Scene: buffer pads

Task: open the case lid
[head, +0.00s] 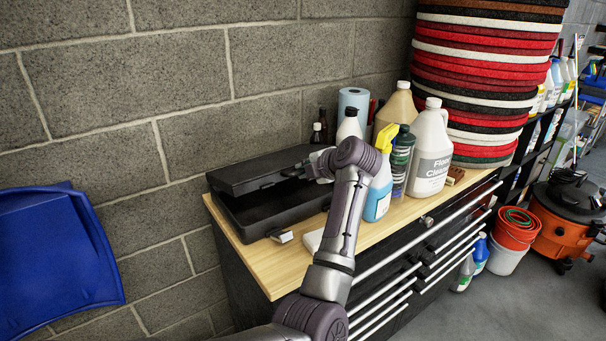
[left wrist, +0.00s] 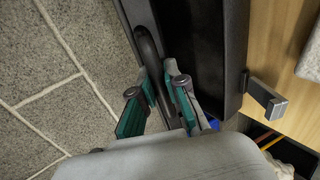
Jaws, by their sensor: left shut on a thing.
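The black case (head: 262,219) sits on the wooden top of a tool cabinet, against the block wall. Its lid (head: 250,169) is raised part way, with a dark gap between it and the base. My left gripper (head: 308,171) is at the lid's front edge, near its right end. In the left wrist view my left gripper (left wrist: 157,76) has its teal fingers shut on a dark, rounded part of the lid (left wrist: 147,48), which looks like its handle. The inside of the case is mostly dark. My right gripper is not in view.
A blue-and-yellow spray bottle (head: 378,190), a green bottle (head: 401,160) and a white cleaner jug (head: 431,150) stand right of the case. A stack of pads (head: 485,75) stands behind. The wooden top's front left (head: 262,262) is clear.

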